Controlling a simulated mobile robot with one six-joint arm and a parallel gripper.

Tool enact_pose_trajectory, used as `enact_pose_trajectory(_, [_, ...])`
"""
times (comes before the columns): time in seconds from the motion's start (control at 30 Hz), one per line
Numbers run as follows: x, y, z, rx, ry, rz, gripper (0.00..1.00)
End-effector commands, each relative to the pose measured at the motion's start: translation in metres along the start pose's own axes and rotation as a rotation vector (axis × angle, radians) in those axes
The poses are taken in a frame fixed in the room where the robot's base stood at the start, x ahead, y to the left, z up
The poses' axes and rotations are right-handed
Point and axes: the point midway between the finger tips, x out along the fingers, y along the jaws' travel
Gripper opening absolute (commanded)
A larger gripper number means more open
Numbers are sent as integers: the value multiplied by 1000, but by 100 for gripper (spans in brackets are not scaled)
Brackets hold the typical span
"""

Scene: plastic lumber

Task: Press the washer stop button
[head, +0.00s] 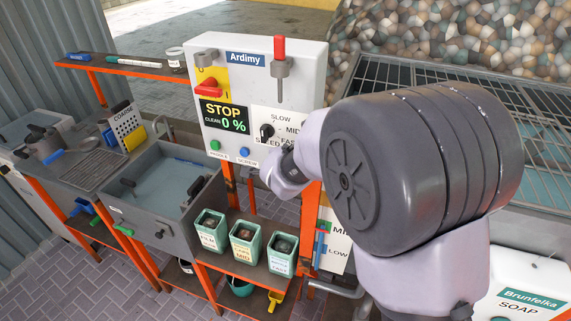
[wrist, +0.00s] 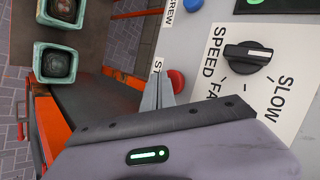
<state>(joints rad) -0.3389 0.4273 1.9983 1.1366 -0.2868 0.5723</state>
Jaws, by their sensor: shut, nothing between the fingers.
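The white washer control panel (head: 290,105) faces me in the head view. Its display (head: 225,117) reads STOP and CLEAN 0 %. In the wrist view, a red button (wrist: 178,80) sits on the panel beside a partly covered label starting "ST" (wrist: 158,65). My gripper (wrist: 158,80) is shut and empty, its fingertips right beside the red button and overlapping its edge in the picture. I cannot tell whether they touch it. In the head view my arm hides the red button.
A black speed knob (wrist: 248,56) is near the red button. Green (head: 214,145) and blue (head: 244,152) buttons are to the left on the panel. A red-handled lever (head: 279,55) stands at the top. Labelled green bins (head: 243,250) sit below, beside a water-filled sink (head: 130,190).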

Motion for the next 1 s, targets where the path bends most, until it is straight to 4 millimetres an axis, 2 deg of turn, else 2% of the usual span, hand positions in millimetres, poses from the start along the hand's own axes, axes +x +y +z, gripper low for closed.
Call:
enact_pose_trajectory(0.43, [-7,5,6,-1,-2,1,0])
enact_pose_trajectory(1.0, [-40,30,29,-1,-1,0,0])
